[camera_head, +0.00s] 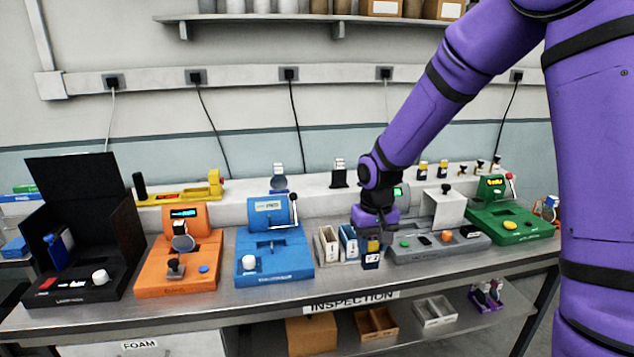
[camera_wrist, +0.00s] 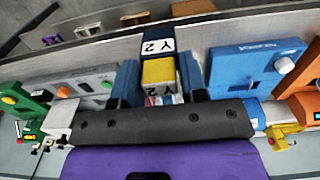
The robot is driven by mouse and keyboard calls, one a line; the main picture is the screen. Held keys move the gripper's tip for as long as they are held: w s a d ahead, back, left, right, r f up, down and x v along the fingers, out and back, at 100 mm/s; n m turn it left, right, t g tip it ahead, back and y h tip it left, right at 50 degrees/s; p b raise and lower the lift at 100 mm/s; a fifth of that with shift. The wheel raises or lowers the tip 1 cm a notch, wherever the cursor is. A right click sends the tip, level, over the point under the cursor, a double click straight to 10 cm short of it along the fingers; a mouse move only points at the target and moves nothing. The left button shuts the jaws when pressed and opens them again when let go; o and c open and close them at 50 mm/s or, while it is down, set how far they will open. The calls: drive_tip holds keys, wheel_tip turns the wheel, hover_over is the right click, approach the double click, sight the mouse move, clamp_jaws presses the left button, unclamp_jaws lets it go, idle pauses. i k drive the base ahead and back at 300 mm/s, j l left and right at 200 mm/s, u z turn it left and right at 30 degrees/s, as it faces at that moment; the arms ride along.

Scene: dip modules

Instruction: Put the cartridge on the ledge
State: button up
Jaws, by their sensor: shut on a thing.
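The cartridge (camera_head: 371,260) is a dark navy and yellow block with a white label. In the wrist view the cartridge (camera_wrist: 159,70) shows its yellow part between the fingers and a "Y 2" label. My gripper (camera_head: 372,243) is shut on it, upright above the front of the bench, right of the blue device. In the wrist view my gripper (camera_wrist: 160,85) has one finger on each side of it. The ledge (camera_head: 318,204) is a long pale raised step along the back of the bench, behind the devices. I cannot tell whether the cartridge touches the bench.
Open bins (camera_head: 328,246) stand left of the gripper. A grey device (camera_head: 440,248) and a green device (camera_head: 505,222) stand right; blue (camera_head: 272,255), orange (camera_head: 178,262) and black ones stand left. Small yellow-black items (camera_head: 423,168) and a black stand (camera_head: 339,177) occupy parts of the ledge.

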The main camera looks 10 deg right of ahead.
sight(313, 186)
drive_tip(key=i, duration=1.35)
